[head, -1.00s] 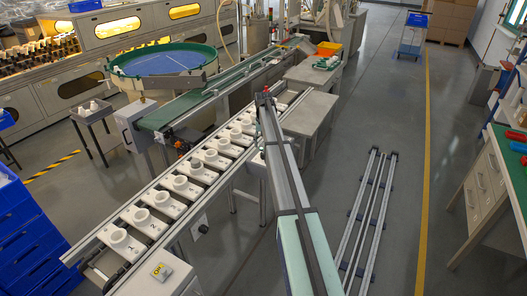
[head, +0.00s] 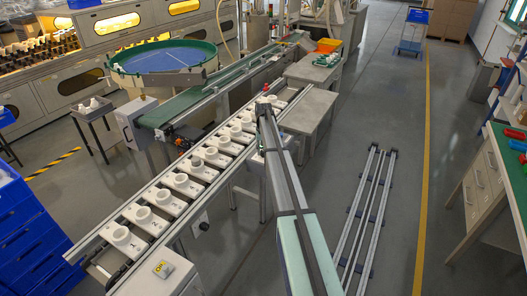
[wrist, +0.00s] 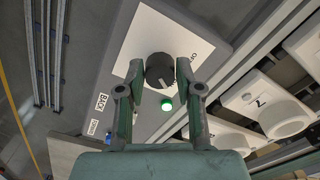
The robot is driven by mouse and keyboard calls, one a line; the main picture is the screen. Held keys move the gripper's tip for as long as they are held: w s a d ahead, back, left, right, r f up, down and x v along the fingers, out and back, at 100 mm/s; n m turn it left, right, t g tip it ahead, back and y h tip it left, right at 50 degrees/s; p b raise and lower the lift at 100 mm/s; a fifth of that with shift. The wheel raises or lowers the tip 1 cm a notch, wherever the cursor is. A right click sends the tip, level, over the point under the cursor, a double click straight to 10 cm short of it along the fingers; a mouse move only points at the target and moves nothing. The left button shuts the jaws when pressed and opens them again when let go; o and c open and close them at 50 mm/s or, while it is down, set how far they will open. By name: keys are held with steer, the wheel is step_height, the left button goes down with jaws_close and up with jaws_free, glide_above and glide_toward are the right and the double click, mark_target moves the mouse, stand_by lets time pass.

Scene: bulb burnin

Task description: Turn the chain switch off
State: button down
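The dark rotary knob (wrist: 160,72) sits on a white plate (wrist: 146,36) on a grey panel in the wrist view. Partly covered dark lettering, seemingly with "O", shows to the knob's right. A green lamp (wrist: 166,104) glows just below the knob. My gripper (wrist: 160,66) is open, one finger on each side of the knob, with small gaps apparently left; contact cannot be told. In the head view my arm reaches to the right side of the conveyor and hides the knob. The chain conveyor (head: 104,262) carries white cups on numbered plates.
Labels, one reading "BACK" (wrist: 101,102), are on the panel left of my gripper. Cup carriers (wrist: 283,116) lie close on the right. Rails (head: 365,215) lie on the floor to the right.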

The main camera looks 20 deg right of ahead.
steer(key=shift+f+n, duration=0.1)
steer(key=shift+n, duration=0.2)
steer(key=n+b, duration=0.1)
steer(key=n, duration=0.1)
steer(key=shift+n+b, duration=0.3)
steer(key=shift+b, duration=0.05)
steer(key=n+b, duration=0.1)
steer(key=n, duration=0.2)
steer(key=shift+d+n, duration=0.1)
steer(key=shift+n, duration=0.2)
steer(key=n+b, duration=0.1)
steer(key=n, duration=0.2)
steer(key=shift+n, duration=0.3)
steer(key=shift+n+b, duration=0.35)
steer(key=shift+n, duration=1.55)
steer(key=c, duration=0.8)
jaws_free()
steer(key=shift+o, duration=0.2)
